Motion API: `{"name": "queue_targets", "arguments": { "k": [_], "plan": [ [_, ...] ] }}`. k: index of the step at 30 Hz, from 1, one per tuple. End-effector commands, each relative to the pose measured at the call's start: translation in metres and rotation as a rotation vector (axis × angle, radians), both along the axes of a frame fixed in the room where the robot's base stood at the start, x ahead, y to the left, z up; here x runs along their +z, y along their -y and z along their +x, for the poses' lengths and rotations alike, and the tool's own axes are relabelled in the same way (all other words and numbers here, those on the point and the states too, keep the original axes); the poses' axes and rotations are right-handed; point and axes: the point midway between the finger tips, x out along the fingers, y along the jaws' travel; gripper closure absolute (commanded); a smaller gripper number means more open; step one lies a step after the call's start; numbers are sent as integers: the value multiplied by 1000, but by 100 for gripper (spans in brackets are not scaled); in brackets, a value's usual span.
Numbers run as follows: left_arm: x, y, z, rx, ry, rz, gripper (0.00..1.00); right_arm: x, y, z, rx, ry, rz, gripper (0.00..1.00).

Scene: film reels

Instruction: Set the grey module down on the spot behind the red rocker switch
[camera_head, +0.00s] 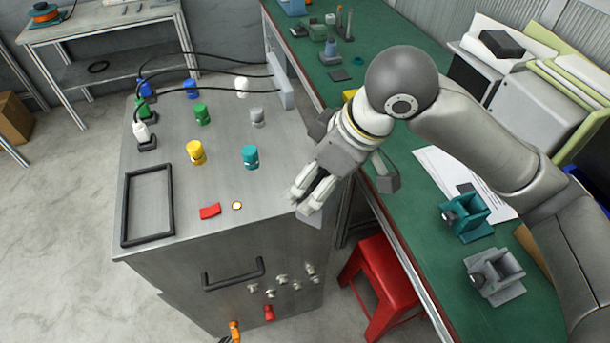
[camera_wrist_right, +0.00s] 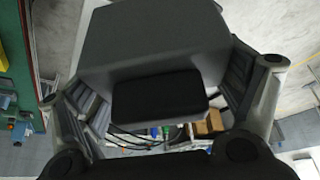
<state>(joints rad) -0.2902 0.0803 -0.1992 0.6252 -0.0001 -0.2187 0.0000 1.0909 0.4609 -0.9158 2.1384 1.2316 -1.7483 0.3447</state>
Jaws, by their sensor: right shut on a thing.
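The grey module (camera_wrist_right: 150,40) is a large box with a black rectangle on its near face in the right wrist view. My right gripper (camera_wrist_right: 160,100) is shut on it, one finger at each side. In the head view my right gripper (camera_head: 312,196) is over the right edge of the metal cabinet top; I cannot clearly tell the module from the gripper there. A small red piece (camera_head: 210,211), which looks like the rocker switch, lies on the cabinet top near its front edge, left of the gripper. My left gripper is not in view.
The cabinet top (camera_head: 175,178) carries a black frame (camera_head: 148,204), a yellow connector (camera_head: 196,152), a teal connector (camera_head: 250,157), and several other connectors with cables. Bare metal lies behind the red piece. A green table (camera_head: 420,255) and a red stool (camera_head: 380,275) stand to the right.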

Motion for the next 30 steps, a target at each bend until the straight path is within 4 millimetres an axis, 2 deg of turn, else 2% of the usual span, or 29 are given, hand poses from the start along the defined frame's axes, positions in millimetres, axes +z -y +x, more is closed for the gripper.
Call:
{"name": "queue_targets", "arguments": {
  "k": [1, 4, 8, 11, 22, 27, 30],
  "plan": [
    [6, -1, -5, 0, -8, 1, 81, 15, -16, -6, 100, 5, 1, 45],
    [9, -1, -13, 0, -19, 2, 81, 28, -37, -19, 265, 3, 2, 45],
    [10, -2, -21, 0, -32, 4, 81, 36, -51, -28, 384, 0, 1, 45],
    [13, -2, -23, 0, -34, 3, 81, 35, -52, -22, 414, -2, 1, 45],
    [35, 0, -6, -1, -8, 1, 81, -1, -39, 59, 410, -3, 0, 45],
    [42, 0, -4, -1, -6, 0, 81, -35, -34, 85, 412, -4, 1, 45],
    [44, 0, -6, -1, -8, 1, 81, -47, -33, 95, 414, -2, 2, 45]
  ]
}}
